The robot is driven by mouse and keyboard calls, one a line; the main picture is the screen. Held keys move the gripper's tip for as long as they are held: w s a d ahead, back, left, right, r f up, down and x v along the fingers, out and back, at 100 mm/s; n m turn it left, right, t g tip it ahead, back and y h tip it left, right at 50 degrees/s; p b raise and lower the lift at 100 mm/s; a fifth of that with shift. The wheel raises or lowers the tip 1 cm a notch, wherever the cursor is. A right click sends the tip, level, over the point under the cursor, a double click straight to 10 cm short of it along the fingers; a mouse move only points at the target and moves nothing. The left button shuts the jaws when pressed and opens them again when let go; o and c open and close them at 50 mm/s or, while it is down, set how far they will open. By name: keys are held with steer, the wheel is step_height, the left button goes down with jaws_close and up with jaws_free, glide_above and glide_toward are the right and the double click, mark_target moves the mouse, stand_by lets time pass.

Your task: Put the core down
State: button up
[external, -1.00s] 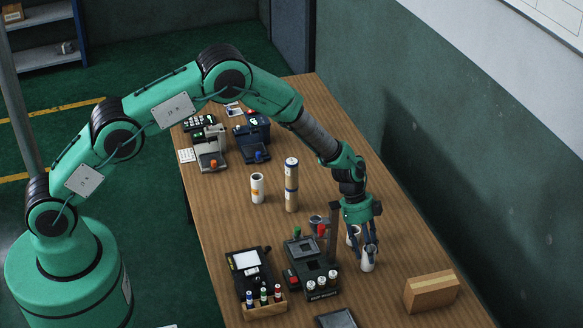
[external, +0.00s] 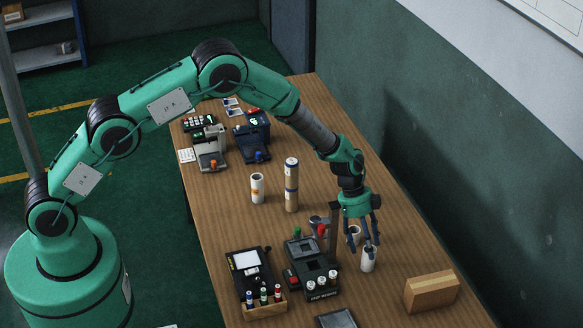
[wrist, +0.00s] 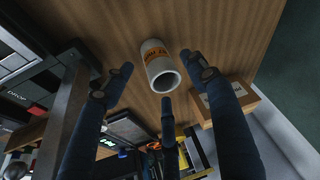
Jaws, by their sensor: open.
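The core, a short white tube with an orange label, stands upright on the wooden table (external: 420,235) at the right in the external view, and the core (external: 368,262) appears free of my fingers. In the wrist view the core (wrist: 155,54) stands on the bare wood with its open end towards me. My gripper (external: 365,241) is just above the core, with its three fingers spread wide. In the wrist view the gripper (wrist: 159,76) shows gaps between its fingertips and the core. A second white tube (external: 354,233) stands just behind, partly hidden by the fingers.
A dark post (external: 332,232) and a black device (external: 312,268) with white-capped pieces stand close left. A cardboard box (external: 431,291) lies to the right. A tall tan tube (external: 291,185) and a white labelled roll (external: 257,188) stand farther back. The table's right side is mostly clear.

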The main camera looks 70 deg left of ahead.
steer(key=v, duration=1)
stand_by(0.7)
